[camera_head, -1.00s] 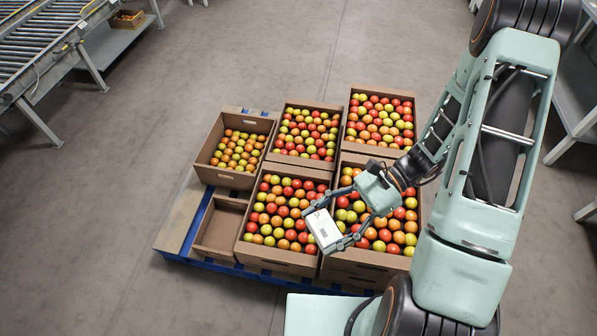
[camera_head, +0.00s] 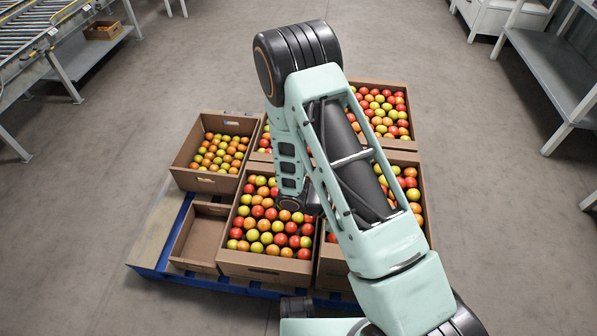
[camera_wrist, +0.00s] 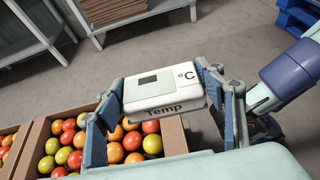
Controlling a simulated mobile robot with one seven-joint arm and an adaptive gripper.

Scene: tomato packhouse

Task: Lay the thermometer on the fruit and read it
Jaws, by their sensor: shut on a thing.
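The thermometer (camera_wrist: 165,92) is a white box marked "°C" and "Temp", with a small dark display that shows no legible number. My gripper (camera_wrist: 162,80) is shut on it, one finger at each side. In the wrist view the thermometer is in front of a cardboard crate (camera_wrist: 174,134) of red, orange and yellow-green tomatoes (camera_wrist: 132,141). I cannot tell its height above the fruit. In the head view my arm hides gripper and thermometer; tomatoes (camera_head: 262,232) fill the front middle crate (camera_head: 265,266), and the front right crate (camera_head: 330,262) is partly hidden.
Several crates stand on a blue-edged pallet (camera_head: 160,272). The back left crate (camera_head: 200,181) holds tomatoes; a smaller one (camera_head: 196,240) in front looks empty. A roller conveyor (camera_head: 40,45) is at upper left, a grey shelf rack (camera_head: 555,75) at right. The floor between is clear.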

